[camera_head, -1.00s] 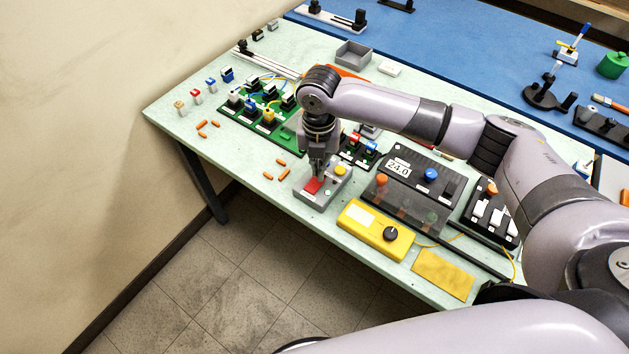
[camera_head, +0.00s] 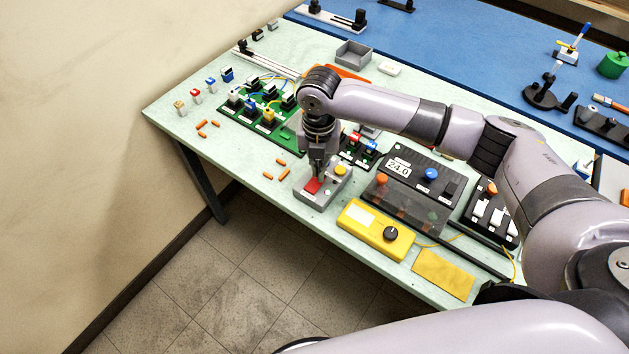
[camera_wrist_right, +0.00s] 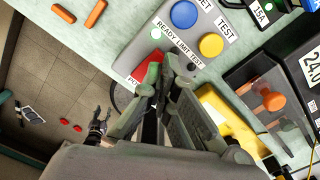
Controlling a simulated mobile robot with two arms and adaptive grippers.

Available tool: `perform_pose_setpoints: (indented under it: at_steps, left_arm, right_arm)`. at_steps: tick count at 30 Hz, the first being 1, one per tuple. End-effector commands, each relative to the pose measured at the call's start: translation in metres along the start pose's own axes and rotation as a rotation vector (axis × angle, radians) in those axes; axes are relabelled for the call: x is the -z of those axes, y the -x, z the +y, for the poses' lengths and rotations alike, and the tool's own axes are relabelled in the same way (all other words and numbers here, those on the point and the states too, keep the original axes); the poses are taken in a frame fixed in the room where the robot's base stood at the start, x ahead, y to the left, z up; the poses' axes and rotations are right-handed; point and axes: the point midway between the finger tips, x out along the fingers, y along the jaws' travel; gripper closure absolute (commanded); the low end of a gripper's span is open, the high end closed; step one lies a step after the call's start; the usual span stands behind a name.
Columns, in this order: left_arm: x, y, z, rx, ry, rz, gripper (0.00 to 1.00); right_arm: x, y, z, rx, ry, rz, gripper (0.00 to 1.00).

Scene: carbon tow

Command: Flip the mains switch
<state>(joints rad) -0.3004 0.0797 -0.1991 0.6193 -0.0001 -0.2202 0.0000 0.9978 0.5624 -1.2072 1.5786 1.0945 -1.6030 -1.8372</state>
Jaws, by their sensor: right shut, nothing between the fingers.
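A grey control box (camera_head: 326,198) sits near the front edge of the pale green table. It carries a red rocker switch (camera_head: 312,186), which also shows in the right wrist view (camera_wrist_right: 143,66). Its label there is partly hidden. A blue button (camera_wrist_right: 184,14) and a yellow button (camera_wrist_right: 210,45) sit on the same box. My right gripper (camera_head: 318,178) points down over the box, shut and empty. In the right wrist view its fingertips (camera_wrist_right: 158,76) are right at the red switch and cover part of it. I cannot tell whether they touch it.
A yellow box with a black knob (camera_head: 375,229) and a dark supply with a 24.0 display (camera_head: 398,168) stand to the right. Orange pieces (camera_head: 282,162) lie to the left. A green board (camera_head: 262,112) with wired parts lies behind. The table's front edge is close.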

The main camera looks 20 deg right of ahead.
Motion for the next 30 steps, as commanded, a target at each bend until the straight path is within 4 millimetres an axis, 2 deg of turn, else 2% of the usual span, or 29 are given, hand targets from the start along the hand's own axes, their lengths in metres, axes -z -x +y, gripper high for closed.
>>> perform_pose_setpoints:
  at_steps: [30]
  left_arm:
    - [0.0,-0.006,0.001,-0.001,-0.001,0.002,0.6]
  right_arm:
    - [0.0,-0.016,0.0,0.0,0.001,0.0,1.0]
